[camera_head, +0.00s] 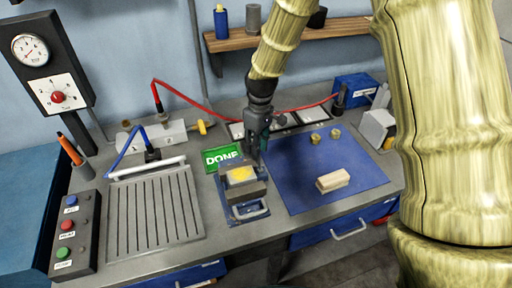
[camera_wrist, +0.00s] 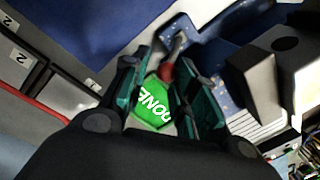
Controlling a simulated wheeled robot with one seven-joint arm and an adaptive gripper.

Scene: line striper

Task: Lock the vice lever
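The vice (camera_head: 247,211) stands on the bench left of the blue mat, with a blue base, grey jaws and a yellow patch on top. Its blue body and grey jaw (camera_wrist: 268,82) show at the right in the wrist view. A lever with a dark metal arm and a red grip (camera_wrist: 167,71) reaches from the blue body. My gripper (camera_head: 254,160) points down just behind the vice. In the wrist view my gripper (camera_wrist: 164,62) is open, with the red grip between or just beyond its fingertips. I cannot tell whether they touch it. My gripper hides the lever in the head view.
A green DONE sign (camera_head: 221,157) stands close left of my gripper. The blue mat (camera_head: 290,180) holds a wooden block (camera_head: 332,181) and two small brass pieces (camera_head: 325,135). A slatted tray (camera_head: 153,215) and a button box (camera_head: 72,235) lie left. A shelf (camera_head: 285,32) hangs behind.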

